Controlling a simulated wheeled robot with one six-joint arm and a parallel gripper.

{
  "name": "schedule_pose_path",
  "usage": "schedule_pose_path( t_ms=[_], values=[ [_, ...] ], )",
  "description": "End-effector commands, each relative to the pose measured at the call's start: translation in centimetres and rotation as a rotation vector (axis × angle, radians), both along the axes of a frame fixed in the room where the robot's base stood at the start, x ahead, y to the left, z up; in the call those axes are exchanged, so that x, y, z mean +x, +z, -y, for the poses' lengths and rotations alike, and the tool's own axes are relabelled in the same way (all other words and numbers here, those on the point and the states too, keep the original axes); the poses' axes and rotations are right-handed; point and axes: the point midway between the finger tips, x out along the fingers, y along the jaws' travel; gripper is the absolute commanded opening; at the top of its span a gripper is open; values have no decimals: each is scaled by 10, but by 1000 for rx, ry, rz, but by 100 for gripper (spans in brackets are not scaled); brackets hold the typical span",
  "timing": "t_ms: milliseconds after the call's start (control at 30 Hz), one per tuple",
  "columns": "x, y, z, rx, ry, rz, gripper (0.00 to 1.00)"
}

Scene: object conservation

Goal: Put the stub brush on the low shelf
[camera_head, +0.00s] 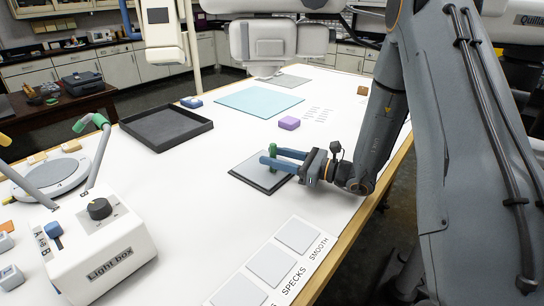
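A small upright green piece (273,149), perhaps the handle of the stub brush, shows at the blue fingers of my gripper (270,155). The fingers lie on either side of it, over a dark-edged grey pad (250,171) on the white table. I cannot tell whether they press on it. Its lower end is hidden behind the near finger, so I cannot tell whether it touches the pad. No low shelf can be made out for sure.
The white table (185,205) holds a black tray (165,127), a teal mat (258,101), a purple block (289,123) and a white light box (100,245) at front left. Sample squares (271,266) lie near the front edge. A dark wooden side table (62,108) stands behind left.

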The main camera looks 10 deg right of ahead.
Motion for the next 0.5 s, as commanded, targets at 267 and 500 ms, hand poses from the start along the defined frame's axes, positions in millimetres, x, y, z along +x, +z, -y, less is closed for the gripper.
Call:
schedule_pose_path(
  t_ms=[267,500],
  values=[
    [15,5,-33,0,5,1,40],
    [20,3,-40,0,2,1,40]
  ],
)
